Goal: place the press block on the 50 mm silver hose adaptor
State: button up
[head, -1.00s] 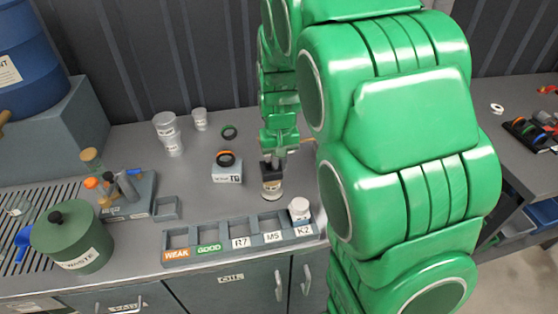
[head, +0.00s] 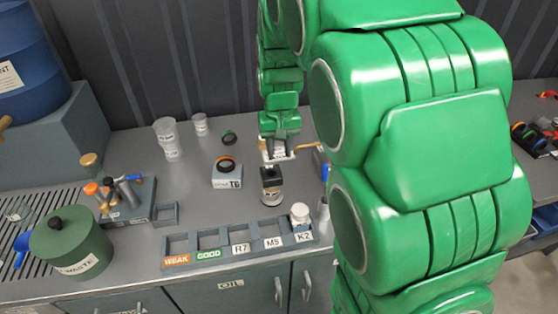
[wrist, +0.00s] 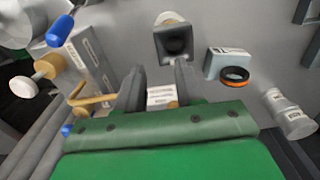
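The dark press block (head: 271,174) sits on top of the short silver hose adaptor (head: 271,197) on the bench, in the middle of the head view. In the wrist view the block (wrist: 174,42) shows as a dark square with a hollow-looking face, and a pale rim of the adaptor (wrist: 168,18) shows past it. My gripper (head: 278,153) is behind the block in the head view, apart from it. In the wrist view its two fingers (wrist: 158,85) are spread with nothing held between them.
A labelled block with a black and orange ring (head: 227,168) stands left of the adaptor. A labelled compartment tray (head: 208,243) lies in front, with a white-capped jar (head: 299,213) at its right end. A wooden-handled tool (wrist: 92,101) is close beside my fingers.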

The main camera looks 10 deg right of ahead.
jog(key=shift+r, duration=2.7)
